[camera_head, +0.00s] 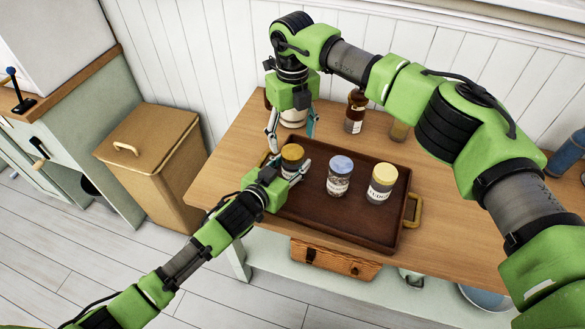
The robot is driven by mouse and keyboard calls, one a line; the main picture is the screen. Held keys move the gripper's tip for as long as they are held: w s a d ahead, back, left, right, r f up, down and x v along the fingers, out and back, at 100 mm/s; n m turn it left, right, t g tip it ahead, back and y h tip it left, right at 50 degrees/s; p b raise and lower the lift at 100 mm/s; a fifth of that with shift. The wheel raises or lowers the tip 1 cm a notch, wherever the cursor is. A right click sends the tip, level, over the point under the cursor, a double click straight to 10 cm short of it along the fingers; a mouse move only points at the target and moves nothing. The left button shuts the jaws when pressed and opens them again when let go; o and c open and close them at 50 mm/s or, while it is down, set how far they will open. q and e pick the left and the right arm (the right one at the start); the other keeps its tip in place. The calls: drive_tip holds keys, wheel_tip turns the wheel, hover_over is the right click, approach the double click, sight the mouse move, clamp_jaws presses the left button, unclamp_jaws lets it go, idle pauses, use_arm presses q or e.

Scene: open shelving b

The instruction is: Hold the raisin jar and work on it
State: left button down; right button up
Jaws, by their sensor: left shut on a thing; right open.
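A jar with an amber-brown lid (292,152) stands upright on or just above the left part of the dark brown tray (345,231). Its label is too small to read, so I cannot confirm it is the raisin jar. My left gripper (297,172) reaches in from the lower left and is shut on this jar's body, hiding part of it. My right gripper (291,138) points down from above, open, its fingers spread either side of the lid; I cannot tell if they touch it. A blue-lidded jar (340,176) and a yellow-lidded jar (381,184) stand on the tray.
The tray has a brass handle (413,210) and sits on a wooden worktop (235,155). A lidded bin (150,165) stands left.

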wheel_tip(320, 180, up, 8)
drive_tip(key=shift+f, duration=0.2)
use_arm(q)
drive_tip(key=c, duration=1.2)
unclamp_jaws()
drive_tip(key=shift+s, duration=0.15)
drive_tip(key=v, duration=1.1)
drive_tip(key=shift+s+a+r, duration=0.15)
drive_tip(key=shift+s+a, duration=0.15)
use_arm(e)
drive_tip(key=shift+s+f, duration=0.1)
